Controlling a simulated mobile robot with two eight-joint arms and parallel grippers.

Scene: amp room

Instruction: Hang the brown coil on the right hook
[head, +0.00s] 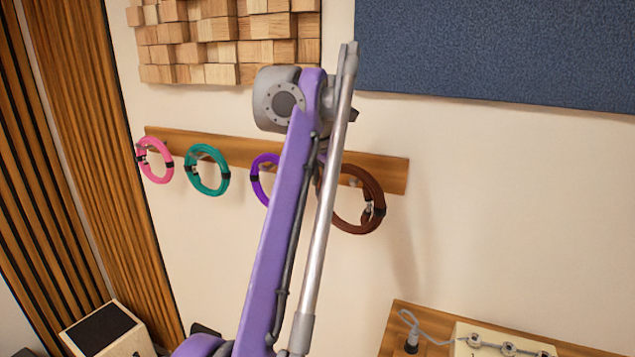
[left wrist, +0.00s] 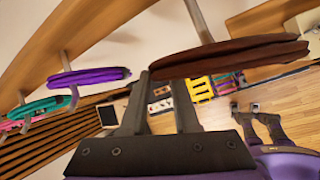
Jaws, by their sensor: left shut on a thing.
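The brown coil (head: 372,213) is at the right end of the wall rack in the head view, partly behind my left arm. In the left wrist view, the brown coil (left wrist: 238,54) is edge-on, and my left gripper (left wrist: 161,78) is shut on its near left part. The right hook (left wrist: 198,20) reaches to the coil's upper edge there. I cannot tell whether it passes through the ring. In the head view my left gripper is hidden behind the arm. My right gripper (left wrist: 252,114) shows low at the right in the left wrist view, open and empty.
The wooden rack (head: 395,174) holds pink (head: 167,160), teal (head: 221,178) and purple coils (head: 258,180) to the left. The purple coil (left wrist: 90,77) is left of my gripper. A wooden surface with equipment (head: 490,340) lies below right. A speaker (head: 105,330) stands lower left.

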